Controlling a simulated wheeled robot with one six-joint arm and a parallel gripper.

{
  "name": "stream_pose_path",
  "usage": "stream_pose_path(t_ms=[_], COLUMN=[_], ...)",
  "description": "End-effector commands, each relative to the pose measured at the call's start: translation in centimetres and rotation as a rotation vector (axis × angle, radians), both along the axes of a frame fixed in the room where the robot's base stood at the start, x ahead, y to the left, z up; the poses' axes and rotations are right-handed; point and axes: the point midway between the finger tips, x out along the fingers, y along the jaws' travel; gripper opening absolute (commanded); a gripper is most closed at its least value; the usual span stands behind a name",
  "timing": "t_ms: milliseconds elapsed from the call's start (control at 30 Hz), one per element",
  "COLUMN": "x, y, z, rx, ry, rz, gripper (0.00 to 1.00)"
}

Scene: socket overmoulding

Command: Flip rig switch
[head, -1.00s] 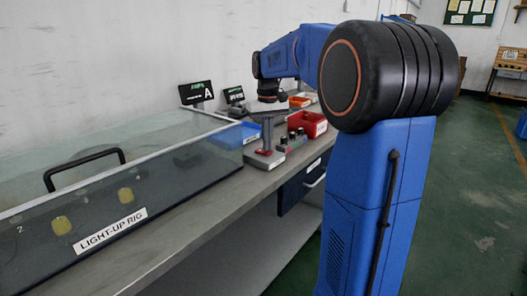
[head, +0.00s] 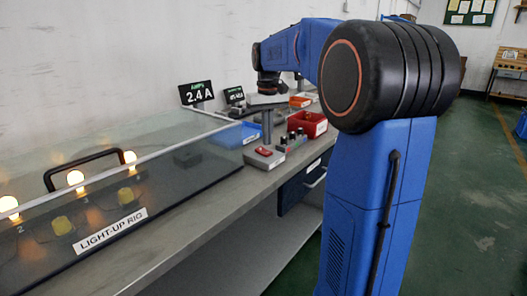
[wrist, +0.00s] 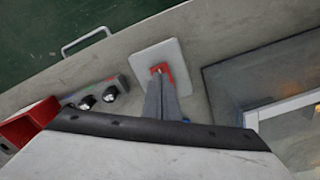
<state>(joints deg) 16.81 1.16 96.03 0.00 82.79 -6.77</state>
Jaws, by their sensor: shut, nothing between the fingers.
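The rig switch is a red rocker (head: 263,151) on a pale grey box (head: 276,160) near the bench's front edge. It also shows as a red rocker (wrist: 165,69) on its pale plate (wrist: 151,56) in the wrist view. My gripper (head: 267,140) is shut and empty, pointing down just above the rocker, seemingly apart from it. In the wrist view its fingertips (wrist: 161,79) overlap the rocker's near end. The light-up rig (head: 110,231) is a clear case at left with three glowing bulbs (head: 75,178) in view. The amps display (head: 198,93) reads 2.4 A.
A box with black knobs (head: 292,143) stands right beside the switch. A red bin (head: 308,123) and a blue tray (head: 238,136) are close by. A second small display (head: 234,95) stands at the wall. A drawer handle (wrist: 87,40) sticks out from the bench front.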

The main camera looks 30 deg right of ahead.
Motion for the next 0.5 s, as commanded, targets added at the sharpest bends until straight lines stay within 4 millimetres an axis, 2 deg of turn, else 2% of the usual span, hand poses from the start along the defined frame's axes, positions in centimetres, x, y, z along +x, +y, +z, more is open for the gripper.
stream_pose_path(t_ms=[500], x=[0.0], y=[0.0], z=[3.4], rx=[0.000], ry=[-0.001], rz=[0.000], gripper=[0.00])
